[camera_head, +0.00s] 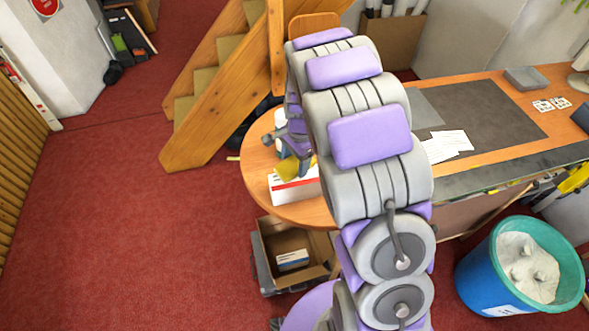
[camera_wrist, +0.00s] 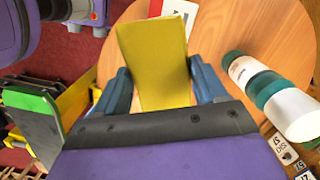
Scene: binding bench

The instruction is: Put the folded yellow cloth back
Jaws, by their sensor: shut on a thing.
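The folded yellow cloth (camera_wrist: 155,62) is a flat rectangle between the two blue fingers of my gripper (camera_wrist: 163,88) in the wrist view. My gripper is shut on it, and its far end reaches out past the fingertips. In the head view the cloth (camera_head: 287,168) shows as a small yellow patch at the round wooden table (camera_head: 257,187), just above a white box with a red stripe (camera_head: 294,190). I cannot tell whether it touches the box. My arm hides much of the gripper and the right part of the table there.
A white bottle with teal bands (camera_wrist: 262,88) lies in the wrist view, right of the cloth. An open cardboard box (camera_head: 270,262) is below the table. A desk (camera_head: 505,85) and a blue bin (camera_head: 478,280) stand right; wooden stairs (camera_head: 215,95) rise behind. Red floor at left is clear.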

